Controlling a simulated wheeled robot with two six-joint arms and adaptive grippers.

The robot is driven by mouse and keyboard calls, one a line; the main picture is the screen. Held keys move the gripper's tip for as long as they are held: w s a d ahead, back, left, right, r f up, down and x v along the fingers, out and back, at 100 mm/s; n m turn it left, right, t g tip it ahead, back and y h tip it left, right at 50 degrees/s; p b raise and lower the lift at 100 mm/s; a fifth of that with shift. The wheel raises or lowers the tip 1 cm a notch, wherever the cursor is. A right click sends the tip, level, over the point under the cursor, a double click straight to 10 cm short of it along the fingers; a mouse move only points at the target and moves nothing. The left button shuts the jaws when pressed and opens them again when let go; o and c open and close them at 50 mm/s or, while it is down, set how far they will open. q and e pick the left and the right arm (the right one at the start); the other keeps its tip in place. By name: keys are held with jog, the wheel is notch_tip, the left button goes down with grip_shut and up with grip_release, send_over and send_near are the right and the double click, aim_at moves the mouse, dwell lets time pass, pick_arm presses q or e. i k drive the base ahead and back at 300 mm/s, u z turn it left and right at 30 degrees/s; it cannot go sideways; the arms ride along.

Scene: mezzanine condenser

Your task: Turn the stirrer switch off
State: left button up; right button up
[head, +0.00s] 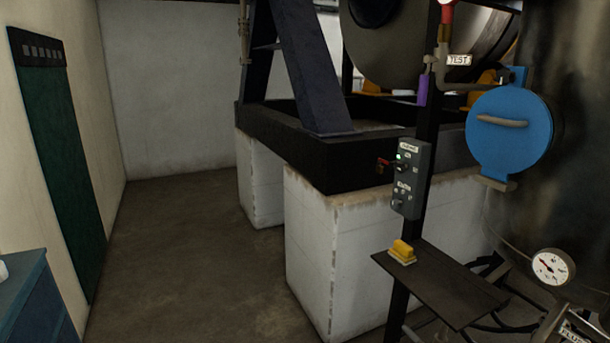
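A grey control box (411,178) is fixed to a dark upright post in the right half of the head view. A small red part (384,165) sticks out at the box's left side. Neither of my grippers is in view.
A dark shelf (447,290) with a yellow block (402,250) on it juts out below the box. White plinths (345,260) carry a black frame behind. A blue round hatch (509,133) and dial gauge (553,267) are at right. The floor (190,250) at left is clear.

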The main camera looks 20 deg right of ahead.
aim_at(399, 166)
jog(key=z, duration=0.15)
jog(key=i, duration=1.2)
jog(key=z, duration=1)
